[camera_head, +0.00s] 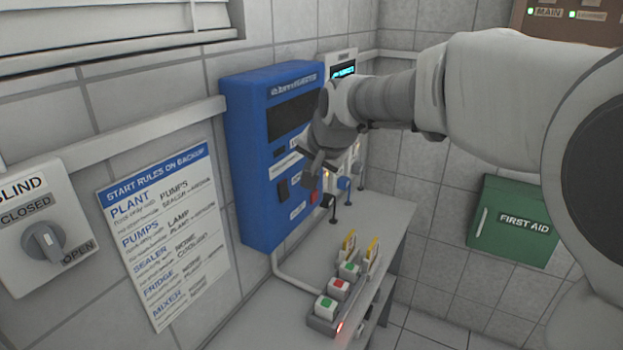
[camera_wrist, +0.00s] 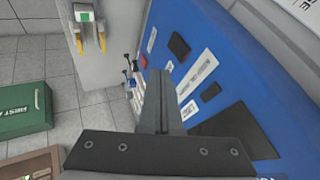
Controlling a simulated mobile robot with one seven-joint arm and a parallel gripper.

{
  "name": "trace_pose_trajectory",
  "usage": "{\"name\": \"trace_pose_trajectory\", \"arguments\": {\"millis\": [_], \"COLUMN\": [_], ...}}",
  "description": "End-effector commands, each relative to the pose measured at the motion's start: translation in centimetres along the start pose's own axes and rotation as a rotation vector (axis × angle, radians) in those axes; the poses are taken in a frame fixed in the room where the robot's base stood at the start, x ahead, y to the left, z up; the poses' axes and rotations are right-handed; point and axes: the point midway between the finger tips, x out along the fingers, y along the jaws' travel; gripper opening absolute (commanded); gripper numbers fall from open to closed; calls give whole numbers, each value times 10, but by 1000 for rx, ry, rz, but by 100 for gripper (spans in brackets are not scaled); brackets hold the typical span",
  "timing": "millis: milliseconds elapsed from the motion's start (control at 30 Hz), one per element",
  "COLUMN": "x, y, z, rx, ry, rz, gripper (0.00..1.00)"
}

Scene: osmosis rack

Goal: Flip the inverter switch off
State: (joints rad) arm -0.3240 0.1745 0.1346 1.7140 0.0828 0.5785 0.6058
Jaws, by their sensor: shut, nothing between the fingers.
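The blue inverter box (camera_head: 245,165) hangs on the tiled wall in the head view, with a dark display (camera_head: 290,118) at its top. A black rocker switch (camera_head: 283,190) sits low on its front; its on or off position is too small to tell. In the wrist view the blue box (camera_wrist: 255,65) fills the right side, with the dark rocker (camera_wrist: 180,47) on it. My gripper (camera_head: 314,168) is in front of the box's lower right part, hiding some of it. In the wrist view my gripper (camera_wrist: 160,78) is shut and empty; contact cannot be told.
A bench (camera_head: 385,215) below holds a strip of red and green buttons (camera_head: 338,290). Several small levers (camera_head: 343,184) stand right of the box. A blind switch (camera_head: 42,240) and rules sign (camera_head: 165,235) are left. A green first aid box (camera_head: 512,222) is right.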

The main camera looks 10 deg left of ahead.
Motion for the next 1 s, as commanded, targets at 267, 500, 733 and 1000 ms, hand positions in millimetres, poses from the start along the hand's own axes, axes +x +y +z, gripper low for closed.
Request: {"name": "trace_pose_trajectory", "arguments": {"millis": [267, 500, 733, 1000], "x": [-56, -74, -74, -90], "y": [-13, -17, -17, 7], "z": [-2, -3, -3, 1], "rx": [-1, -1, -1, -24], "ry": [1, 0, -1, 10], "rz": [-1, 0, 1, 32], "gripper": [0, 0, 0, 0]}}
